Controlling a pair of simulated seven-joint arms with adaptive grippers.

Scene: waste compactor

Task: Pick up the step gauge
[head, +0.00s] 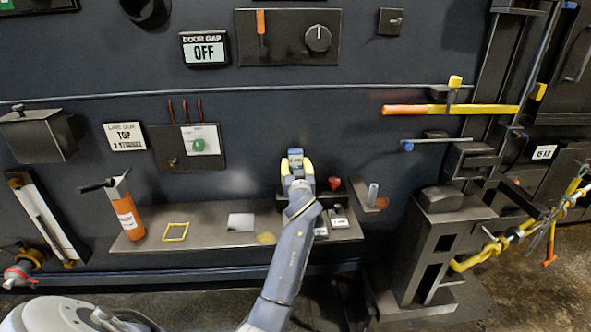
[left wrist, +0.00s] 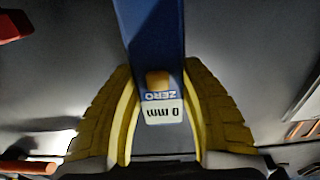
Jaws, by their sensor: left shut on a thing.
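The step gauge (head: 295,153) is a blue bar with a yellow block. In the left wrist view the step gauge (left wrist: 155,40) shows a white and blue label reading "0 mm" and "ZERO". My left gripper (head: 298,170) is at the back of the shelf, its yellow fingers on both sides of the gauge. In the left wrist view the left gripper (left wrist: 158,75) is shut on the gauge. I cannot tell whether the gauge touches the shelf. My right gripper is not in view.
The shelf (head: 200,242) carries an orange canister (head: 127,216), a yellow square frame (head: 175,231) and a pale plate (head: 241,222). A red knob (head: 334,184) and a clear cylinder (head: 372,194) stand right of the gripper. A dark machine (head: 440,240) stands farther right.

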